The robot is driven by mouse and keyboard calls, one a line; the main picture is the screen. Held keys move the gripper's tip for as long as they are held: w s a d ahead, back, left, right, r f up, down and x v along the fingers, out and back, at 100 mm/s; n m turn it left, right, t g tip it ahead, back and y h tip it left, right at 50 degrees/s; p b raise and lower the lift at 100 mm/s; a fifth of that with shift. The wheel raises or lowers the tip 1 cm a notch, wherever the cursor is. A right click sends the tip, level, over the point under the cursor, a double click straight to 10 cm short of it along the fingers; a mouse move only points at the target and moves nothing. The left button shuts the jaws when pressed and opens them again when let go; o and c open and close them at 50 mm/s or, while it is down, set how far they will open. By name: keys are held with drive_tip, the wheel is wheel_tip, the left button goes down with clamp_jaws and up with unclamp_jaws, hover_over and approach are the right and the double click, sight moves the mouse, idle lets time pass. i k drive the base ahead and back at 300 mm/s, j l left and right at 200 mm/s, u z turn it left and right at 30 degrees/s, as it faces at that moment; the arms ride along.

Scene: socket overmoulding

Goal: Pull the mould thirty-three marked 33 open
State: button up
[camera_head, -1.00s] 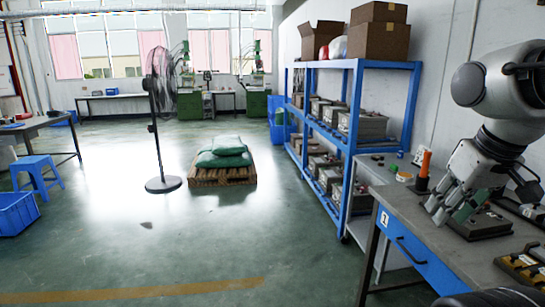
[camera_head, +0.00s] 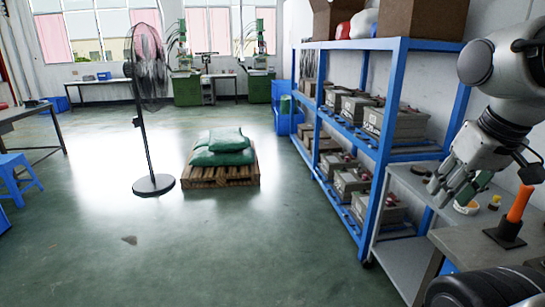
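No mould with a readable 33 is in view. Grey box-like units with dark tops (camera_head: 397,121) stand on the blue shelf's middle level, and more (camera_head: 352,183) stand on the level below; I cannot read any marks on them. My gripper (camera_head: 446,190) hangs at the right, in front of the grey bench beside the shelf. Its fingers point down and left. A green piece (camera_head: 474,188) shows at the fingers; I cannot tell whether it is held or part of the gripper.
The blue shelf (camera_head: 391,97) runs along the right wall with boxes on top. An orange-handled tool (camera_head: 519,205) stands on the bench (camera_head: 462,237) at lower right.

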sight(353, 111)
drive_tip(key=i, duration=2.35)
drive_tip(key=i+z, duration=0.1)
drive_tip(key=i, duration=0.45)
drive_tip(key=i+j+z, duration=0.1)
drive_tip(key=i, duration=0.5)
drive_tip(key=i+j+z, duration=0.1)
drive_tip(key=i, duration=0.45)
drive_tip(key=i+j+z, duration=0.1)
drive_tip(key=z, duration=0.15)
